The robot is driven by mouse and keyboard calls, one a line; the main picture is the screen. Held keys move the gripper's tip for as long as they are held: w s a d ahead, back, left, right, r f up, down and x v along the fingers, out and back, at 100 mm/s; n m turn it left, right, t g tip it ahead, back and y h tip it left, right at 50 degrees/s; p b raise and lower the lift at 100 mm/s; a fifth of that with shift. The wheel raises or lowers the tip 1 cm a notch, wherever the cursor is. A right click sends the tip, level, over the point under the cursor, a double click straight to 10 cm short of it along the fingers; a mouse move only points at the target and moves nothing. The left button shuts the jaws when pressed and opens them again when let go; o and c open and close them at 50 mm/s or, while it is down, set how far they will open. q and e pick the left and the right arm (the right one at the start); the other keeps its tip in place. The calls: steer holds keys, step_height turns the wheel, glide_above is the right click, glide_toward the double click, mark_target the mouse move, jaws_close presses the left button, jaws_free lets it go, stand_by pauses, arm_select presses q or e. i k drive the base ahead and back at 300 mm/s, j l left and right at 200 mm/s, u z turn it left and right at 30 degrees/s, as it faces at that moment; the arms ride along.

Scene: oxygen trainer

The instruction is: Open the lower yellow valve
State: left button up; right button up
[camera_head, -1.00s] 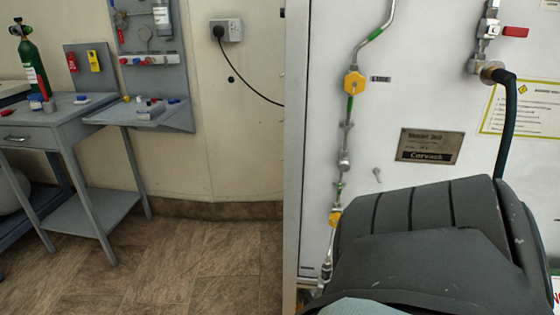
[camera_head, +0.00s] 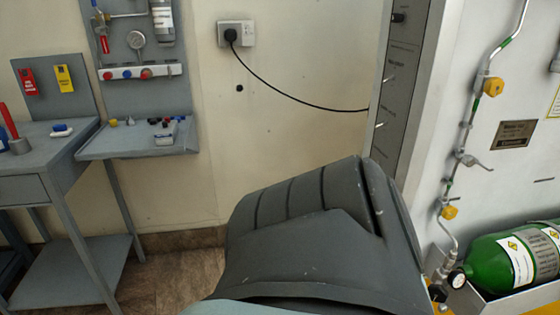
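The lower yellow valve (camera_head: 450,212) is a small yellow knob low on the thin vertical pipe at the right, on the white panel. The upper yellow valve (camera_head: 493,87) sits higher on the same pipe. A silver fitting with a small lever (camera_head: 470,160) is between them. How far the lower valve is turned cannot be told. Neither gripper shows. A large dark grey part of my own body fills the lower middle, left of the lower valve, and hides the floor and part of the panel's base.
A green gas cylinder (camera_head: 505,262) lies at the lower right below the pipe. A grey table (camera_head: 40,140) and a tool board with a shelf (camera_head: 140,146) stand at the left. A black cable runs from the wall socket (camera_head: 236,34) to the cabinet side (camera_head: 392,110).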

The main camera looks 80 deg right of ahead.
mark_target(450, 212)
steer(key=i+z, duration=0.15)
steer(key=z, duration=0.35)
steer(key=i+j+z, duration=0.1)
steer(key=z, duration=0.4)
steer(key=j+z, duration=0.15)
steer(key=z, duration=2.15)
steer(key=i+j, duration=0.05)
steer(key=j, duration=0.05)
